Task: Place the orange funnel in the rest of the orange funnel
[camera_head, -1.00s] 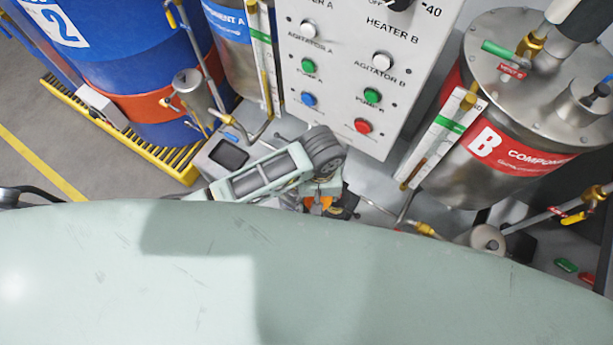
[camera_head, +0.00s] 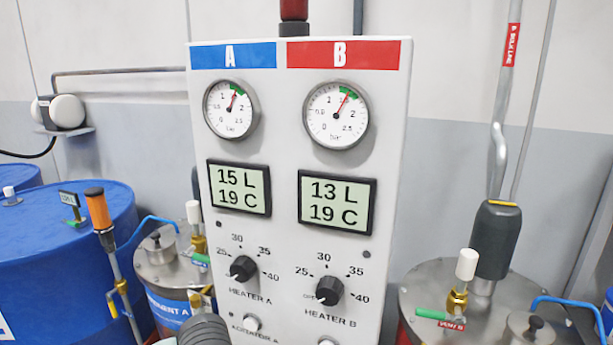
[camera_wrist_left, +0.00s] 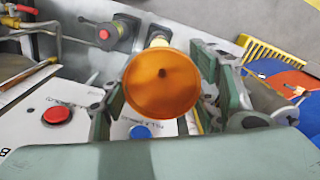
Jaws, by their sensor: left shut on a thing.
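The orange funnel (camera_wrist_left: 160,84) is in the left wrist view, its round wide mouth facing the camera and a dark hole at its middle. My left gripper (camera_wrist_left: 158,98) is shut on it, with one green-grey finger on each side. The funnel hangs close over the panel with the push buttons. In the head view the funnel and the gripper fingers do not show. The funnel's rest cannot be made out in either view. My right gripper is not in view.
The control panel (camera_head: 290,150) with gauges and displays stands in the middle of the head view. Blue drums (camera_head: 70,245) are at left, a metal tank (camera_head: 440,300) at right. A red button (camera_wrist_left: 57,114) and a blue button (camera_wrist_left: 140,132) lie near the funnel in the wrist view.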

